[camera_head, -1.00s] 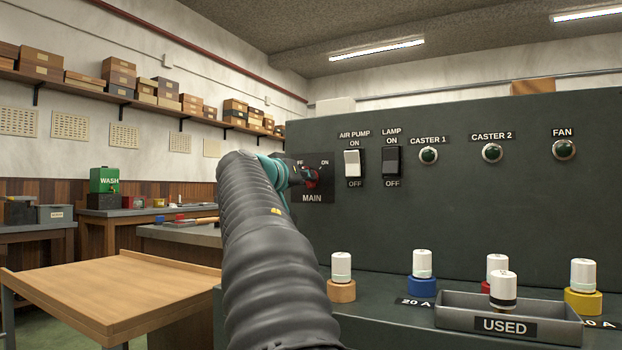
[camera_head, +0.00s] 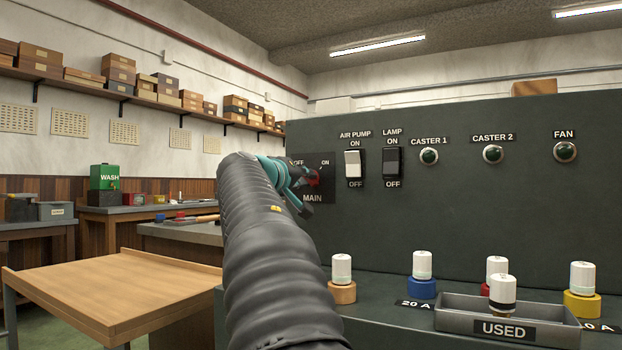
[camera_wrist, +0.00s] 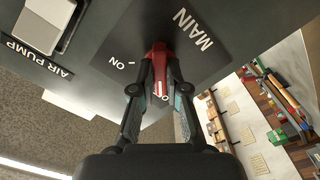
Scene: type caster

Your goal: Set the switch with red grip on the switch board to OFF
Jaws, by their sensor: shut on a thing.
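The MAIN switch has a red grip (camera_head: 315,181) on a dark plate (camera_head: 325,195) at the left of the switch board (camera_head: 460,220). OFF is printed at the plate's upper left and ON at its upper right. My gripper (camera_wrist: 160,84) is shut on the red grip (camera_wrist: 158,54), with one finger on each side. In the head view my gripper (camera_head: 309,184) looks turned and covers part of the switch, so the grip's exact angle is hard to tell.
Right of MAIN are a white AIR PUMP rocker (camera_head: 353,164), a black LAMP rocker (camera_head: 391,162) and green indicator lamps. Below, white-capped fuses and the USED tray (camera_head: 510,317) stand on the ledge. A wooden table (camera_head: 110,290) is at the left.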

